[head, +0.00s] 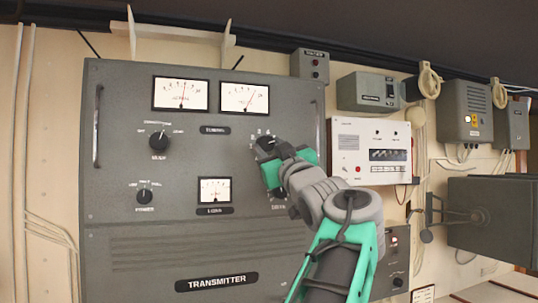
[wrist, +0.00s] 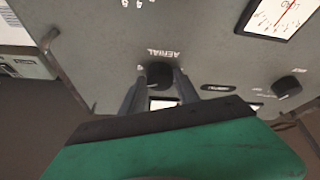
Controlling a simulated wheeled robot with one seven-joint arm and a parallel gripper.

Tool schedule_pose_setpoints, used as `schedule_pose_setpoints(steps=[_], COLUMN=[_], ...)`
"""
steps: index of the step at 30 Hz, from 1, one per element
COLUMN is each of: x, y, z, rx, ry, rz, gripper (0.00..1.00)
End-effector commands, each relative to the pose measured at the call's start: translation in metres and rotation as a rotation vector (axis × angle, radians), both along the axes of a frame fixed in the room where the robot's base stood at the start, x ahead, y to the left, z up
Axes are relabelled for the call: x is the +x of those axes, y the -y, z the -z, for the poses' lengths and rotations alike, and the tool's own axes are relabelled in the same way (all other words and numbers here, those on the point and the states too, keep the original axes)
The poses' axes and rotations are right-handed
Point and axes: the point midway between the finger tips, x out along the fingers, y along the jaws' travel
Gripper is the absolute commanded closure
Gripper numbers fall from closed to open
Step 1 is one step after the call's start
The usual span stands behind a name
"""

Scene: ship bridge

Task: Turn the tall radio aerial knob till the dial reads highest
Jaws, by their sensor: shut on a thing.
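The grey transmitter panel (head: 150,235) faces me. My gripper (head: 270,148) is at its upper right, shut on the black aerial knob (wrist: 160,75). In the wrist view, my gripper (wrist: 156,88) has one finger on each side of the knob, and the word AERIAL shows upside down beside it. In the head view, my gripper covers most of the knob. The upper right dial (head: 244,97) has its needle leaning right of the middle. The upper left dial (head: 181,94) has a nearly upright needle. A smaller lower dial (head: 214,190) also shows in the wrist view (wrist: 285,15), labelled LOAD.
Two other black knobs, upper (head: 158,141) and lower (head: 144,195), are on the panel's left. A white instrument box (head: 345,135) sits close to my gripper's right. Grey wall boxes (head: 466,110) hang farther right. A handle (head: 97,125) lines the panel's left edge.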

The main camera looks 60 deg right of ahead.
Motion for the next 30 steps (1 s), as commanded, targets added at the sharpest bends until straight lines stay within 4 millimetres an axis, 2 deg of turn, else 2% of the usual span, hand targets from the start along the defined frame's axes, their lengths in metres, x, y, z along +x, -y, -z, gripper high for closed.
schedule_pose_setpoints(steps=[12, 25, 26, 30], x=[-0.0018, -0.0017, -0.0017, -0.0014], y=[0.0015, 0.0012, 0.0012, 0.0012], z=[-0.0015, -0.0018, -0.0018, -0.0017], rx=[-0.117, -0.125, -0.125, -0.124], ry=[-0.115, -0.123, -0.123, -0.123], rz=[0.002, 0.001, 0.001, 0.001], gripper=[1.00, 1.00, 0.61, 0.50])
